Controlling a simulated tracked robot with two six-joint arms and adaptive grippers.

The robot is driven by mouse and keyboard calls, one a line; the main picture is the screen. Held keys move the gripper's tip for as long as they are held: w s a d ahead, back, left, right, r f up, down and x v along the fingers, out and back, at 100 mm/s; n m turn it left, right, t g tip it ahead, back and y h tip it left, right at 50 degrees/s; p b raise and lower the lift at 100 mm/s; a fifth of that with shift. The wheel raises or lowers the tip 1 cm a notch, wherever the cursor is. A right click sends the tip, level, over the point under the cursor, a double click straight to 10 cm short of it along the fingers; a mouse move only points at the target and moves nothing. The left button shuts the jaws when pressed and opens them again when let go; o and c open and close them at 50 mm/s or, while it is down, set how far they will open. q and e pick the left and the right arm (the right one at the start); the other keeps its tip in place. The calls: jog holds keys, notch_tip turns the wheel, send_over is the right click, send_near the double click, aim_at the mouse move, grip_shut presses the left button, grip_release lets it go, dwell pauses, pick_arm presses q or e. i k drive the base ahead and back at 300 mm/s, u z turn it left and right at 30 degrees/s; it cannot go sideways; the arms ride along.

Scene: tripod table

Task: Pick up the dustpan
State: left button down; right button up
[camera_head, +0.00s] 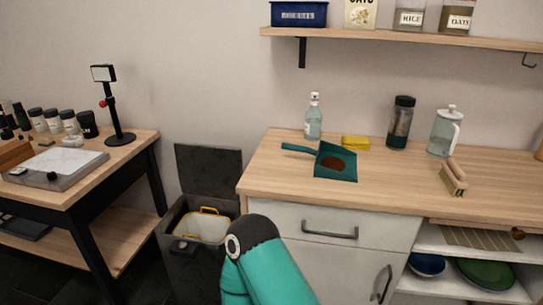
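A teal dustpan (346,174) lies on the left part of the wooden counter (400,190). Its handle points left and its pan faces the front right. A small brown heap (333,164) sits in the pan. Neither gripper shows in the head view. Only a teal and dark arm link of mine shows at the bottom middle, in front of the cabinet and apart from the dustpan.
A glass bottle (314,118) and a yellow sponge (356,142) stand close behind the dustpan. A dark jar (400,124), a pitcher (443,134) and a brush (453,178) are further right. A shelf (400,38) hangs above. An open bin (198,260) stands left.

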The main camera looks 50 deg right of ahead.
aim_at(333, 162)
jog(key=u, duration=0.45)
jog(key=i, duration=0.8)
jog(key=z, duration=1.95)
